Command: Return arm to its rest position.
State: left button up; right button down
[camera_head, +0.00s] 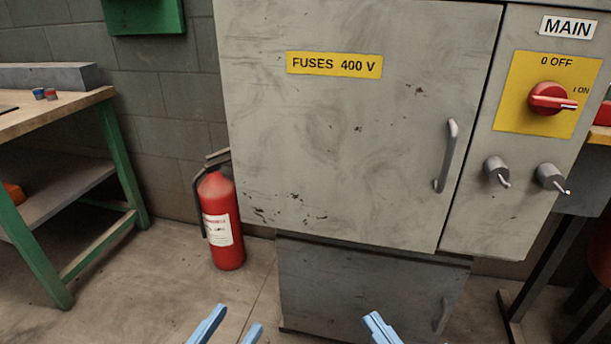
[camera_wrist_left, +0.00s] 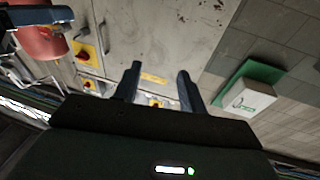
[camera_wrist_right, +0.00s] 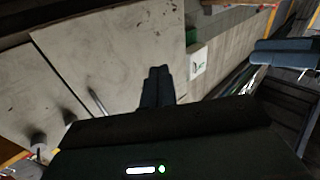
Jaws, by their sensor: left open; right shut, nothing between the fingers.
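My left gripper (camera_head: 230,330) is at the bottom of the head view, its two blue fingers apart with nothing between them. Its parted fingers (camera_wrist_left: 156,92) also show in the left wrist view. My right gripper (camera_head: 380,328) is at the bottom of the head view, right of the left one. In the right wrist view its fingers (camera_wrist_right: 157,88) are together with nothing held. Both grippers are in front of the grey fuse cabinet (camera_head: 340,150) and appear clear of it. The cabinet door with the yellow "FUSES 400 V" label (camera_head: 334,65) is shut.
A red switch (camera_head: 550,98) and two grey knobs (camera_head: 497,170) are on the cabinet's right panel. A red fire extinguisher (camera_head: 220,220) stands on the floor left of the cabinet. A green-legged workbench (camera_head: 60,115) is at the left. Floor between bench and cabinet is mostly clear.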

pick_arm(q)
jog(key=s+a+r+n+g+y+p, duration=0.1)
jog(key=r+p, duration=0.4)
jog(key=p, duration=1.3)
jog(key=s+a+r+n+g+y+p, duration=0.1)
jog(key=a+r+g+y+p, duration=0.2)
jog(key=p, duration=1.6)
notch_tip(320, 180, up, 2)
jog(key=g+y, duration=0.1)
jog(key=g, duration=0.2)
jog(key=shift+a+r+n, duration=0.15)
jog(key=shift+a+n, duration=0.2)
jog(key=shift+n, duration=0.05)
pick_arm(e)
jog(key=s+d+r+m+g+h, duration=0.1)
jog(key=d+r+g+h, duration=0.1)
jog(key=r, duration=0.4)
jog(key=s+d+r+m+g+h, duration=0.1)
jog(key=s+d+r+g+h, duration=0.1)
jog(key=r+g, duration=0.2)
notch_tip(320, 180, up, 2)
jog(key=shift+s+d+m, duration=0.15)
jog(key=shift+m, duration=0.25)
